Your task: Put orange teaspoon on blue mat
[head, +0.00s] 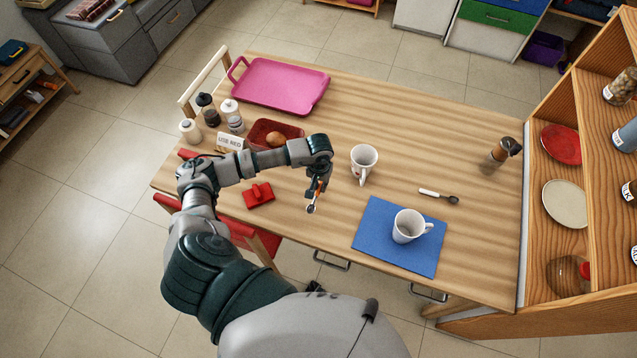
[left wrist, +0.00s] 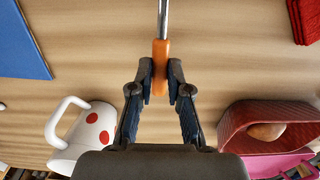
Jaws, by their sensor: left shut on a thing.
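The orange teaspoon (left wrist: 160,60) has an orange handle and a metal stem. My left gripper (left wrist: 160,85) is shut on its orange handle in the left wrist view. In the head view the left gripper (head: 318,186) is above the table's front part, left of the blue mat, and the spoon's bowl (head: 311,209) hangs below it. The blue mat (head: 372,232) lies at the table's front right with a white mug (head: 407,228) on it. The mat's edge also shows in the left wrist view (left wrist: 20,45). My right gripper is not in view.
A white mug with red spots (head: 364,160) stands behind the mat. A white-handled spoon (head: 440,196) lies to the right. A red butter dish (head: 258,195), a red bin with a brown item (head: 264,129), bottles (head: 231,114) and a pink tray (head: 280,84) occupy the left side. Shelves stand right.

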